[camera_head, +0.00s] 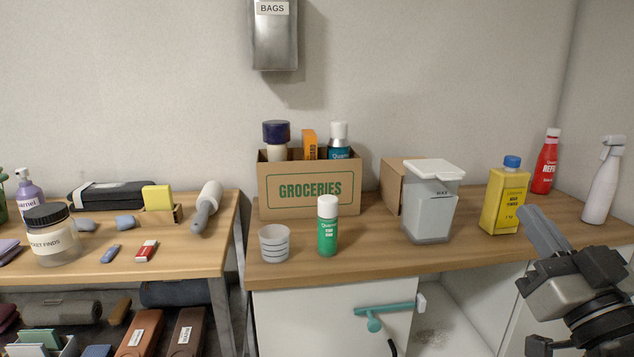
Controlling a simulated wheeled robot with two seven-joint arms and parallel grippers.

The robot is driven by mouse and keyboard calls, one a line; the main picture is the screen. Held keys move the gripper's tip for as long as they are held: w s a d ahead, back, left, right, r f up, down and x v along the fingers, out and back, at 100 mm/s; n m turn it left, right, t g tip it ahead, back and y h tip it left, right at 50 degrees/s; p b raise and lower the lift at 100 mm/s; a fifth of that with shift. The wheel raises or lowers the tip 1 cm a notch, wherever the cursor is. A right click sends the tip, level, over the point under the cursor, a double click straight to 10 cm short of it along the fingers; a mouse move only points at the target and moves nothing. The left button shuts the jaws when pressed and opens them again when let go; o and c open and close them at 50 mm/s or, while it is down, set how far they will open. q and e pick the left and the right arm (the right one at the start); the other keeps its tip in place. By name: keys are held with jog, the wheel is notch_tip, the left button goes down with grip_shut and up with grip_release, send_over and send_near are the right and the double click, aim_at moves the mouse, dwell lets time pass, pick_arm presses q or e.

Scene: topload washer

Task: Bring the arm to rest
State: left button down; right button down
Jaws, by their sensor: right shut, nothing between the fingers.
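My right gripper (545,233) shows at the lower right of the head view. It is shut and empty, its fingers pointing up and left. Its fingertips appear just in front of the yellow bottle with the blue cap (504,200), at the right of the wooden counter (400,260); I cannot tell whether they touch. My left gripper is not in view.
On the counter stand a groceries box (308,191), a green bottle (327,228), a striped cup (274,244), a lidded container (431,205), a red bottle (545,165) and a white spray bottle (602,185). A teal handle (385,311) juts from the cabinet below.

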jog(key=s+a+f+g+p, duration=0.1)
jog(key=a+f+g+p, duration=0.15)
jog(key=f, duration=0.55)
jog(key=a+f+g+p, duration=0.1)
jog(key=a+f+g, duration=0.15)
jog(key=f, duration=0.45)
pick_arm(q)
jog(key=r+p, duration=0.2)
jog(key=p, duration=0.1)
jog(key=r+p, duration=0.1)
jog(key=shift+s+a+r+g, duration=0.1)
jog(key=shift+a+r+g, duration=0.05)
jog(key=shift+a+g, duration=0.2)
pick_arm(e)
jog(key=s+a+f+g, duration=0.3)
jog(key=s+a+f, duration=0.1)
jog(key=s+f, duration=0.2)
jog(key=s+a+f+g, duration=0.3)
jog(key=s+f, duration=0.4)
jog(key=f, duration=0.2)
jog(key=shift+a+f+n+g, duration=0.3)
jog(key=shift+a+n+g, duration=0.05)
jog(key=shift+n+g, duration=0.05)
jog(key=shift+s, duration=0.1)
